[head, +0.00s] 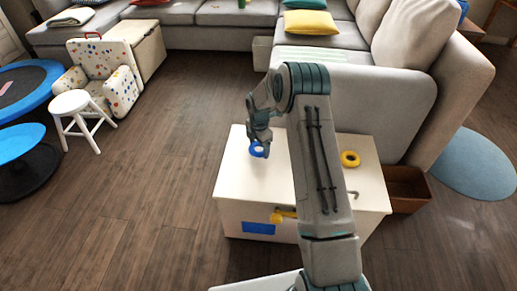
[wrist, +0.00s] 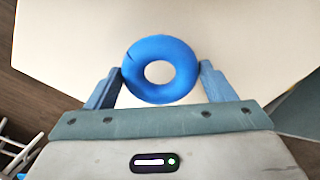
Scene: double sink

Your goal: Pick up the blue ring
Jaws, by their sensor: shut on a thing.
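The blue ring (head: 258,150) is at the end of my arm in the head view, over the left back part of the white box top. In the wrist view the blue ring (wrist: 160,46) fills the space between the two blue-grey fingers. My gripper (wrist: 161,78) is shut on the ring, one finger at each side of it. In the head view my gripper (head: 259,142) points down. I cannot tell whether the ring still touches the box top.
The white box (head: 240,190) has a yellow ring (head: 350,159) on its top at the right, a yellow handle-like part (head: 283,215) and a blue patch (head: 258,228) on its front. A brown open bin (head: 408,190) stands to its right. A grey sofa (head: 390,95) is behind.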

